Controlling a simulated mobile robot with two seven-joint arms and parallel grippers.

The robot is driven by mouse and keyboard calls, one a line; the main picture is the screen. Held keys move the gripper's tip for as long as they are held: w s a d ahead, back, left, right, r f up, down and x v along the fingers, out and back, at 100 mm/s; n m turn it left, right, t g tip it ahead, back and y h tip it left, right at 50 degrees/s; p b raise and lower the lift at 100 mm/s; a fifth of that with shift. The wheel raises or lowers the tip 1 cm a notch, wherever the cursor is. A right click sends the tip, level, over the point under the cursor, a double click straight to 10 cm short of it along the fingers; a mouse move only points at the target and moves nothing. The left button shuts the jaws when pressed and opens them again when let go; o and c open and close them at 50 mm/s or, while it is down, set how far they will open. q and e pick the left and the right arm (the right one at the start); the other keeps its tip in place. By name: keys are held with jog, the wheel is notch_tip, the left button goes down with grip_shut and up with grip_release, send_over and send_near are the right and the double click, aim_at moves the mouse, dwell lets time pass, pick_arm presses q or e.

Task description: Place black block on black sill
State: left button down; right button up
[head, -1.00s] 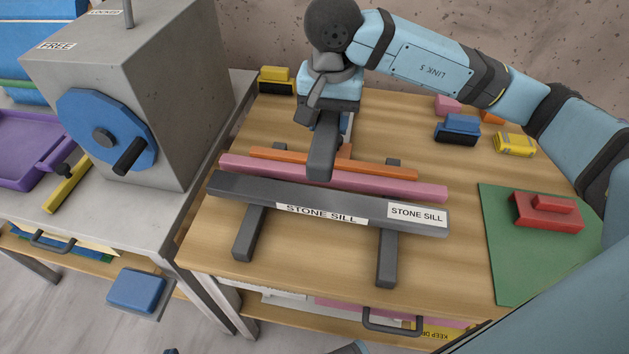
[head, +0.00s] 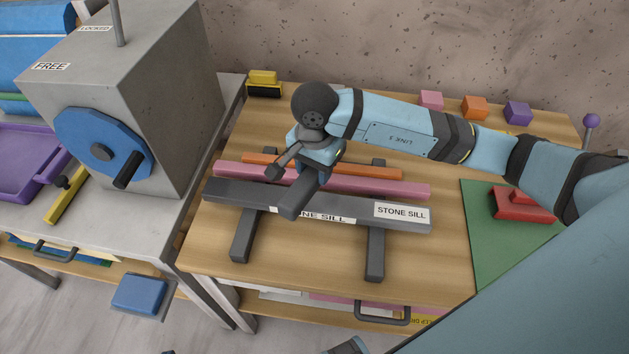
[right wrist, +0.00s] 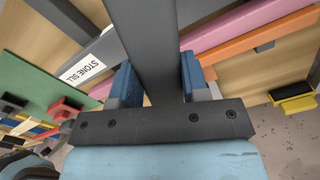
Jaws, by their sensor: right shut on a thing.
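The black sill (head: 235,193) is a long dark bar with "STONE SILL" labels, resting across two dark supports on the wooden table. Its label end also shows in the right wrist view (right wrist: 86,68). My right gripper (head: 318,170) is shut on the black block (head: 299,197), a dark bar that runs forward from the fingers. In the right wrist view the block (right wrist: 148,40) sits between the two blue fingers. In the head view the block's front end overlaps the sill and covers part of a label; I cannot tell whether they touch.
A pink bar (head: 395,188) and an orange bar (head: 375,171) lie behind the sill. A green mat (head: 490,250) with a red block (head: 508,206) is on the right. A grey machine (head: 175,100) stands left. Small coloured blocks line the back.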

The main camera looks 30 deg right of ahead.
notch_tip(320, 180, down, 5)
jog(key=shift+f, duration=0.1)
jog(key=shift+f+b, duration=0.4)
jog(key=shift+f, duration=0.1)
jog(key=o, duration=0.5)
jog(key=shift+c, duration=0.2)
jog(key=o, duration=0.4)
jog(key=shift+o, duration=0.2)
jog(key=shift+r, duration=0.15)
jog(key=shift+r+p, duration=0.3)
jog(key=shift+p, duration=0.15)
notch_tip(320, 180, up, 12)
jog(key=shift+f+b, duration=0.2)
jog(key=shift+b, duration=0.35)
jog(key=shift+r, duration=0.3)
